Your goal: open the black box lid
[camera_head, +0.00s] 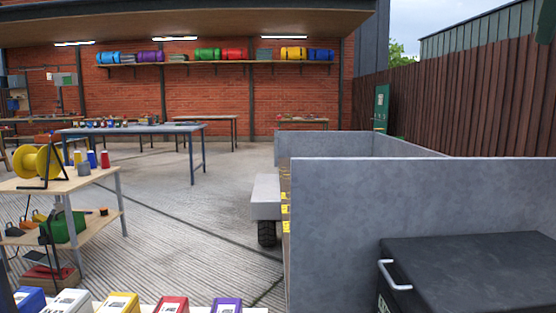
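A black box (470,272) stands at the lower right, cut off by the right and bottom edges of the picture. Its dark, flat lid appears closed. A light metal handle (393,276) sticks out on its left side, with part of a pale label below it. My gripper is not in view, so its distance from the box and its state are hidden.
A grey metal trailer (370,230) stands directly behind and left of the box. A workbench with a yellow reel (36,167) is at left. Several coloured boxes (118,303) line the bottom edge. Open concrete floor (190,240) lies between.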

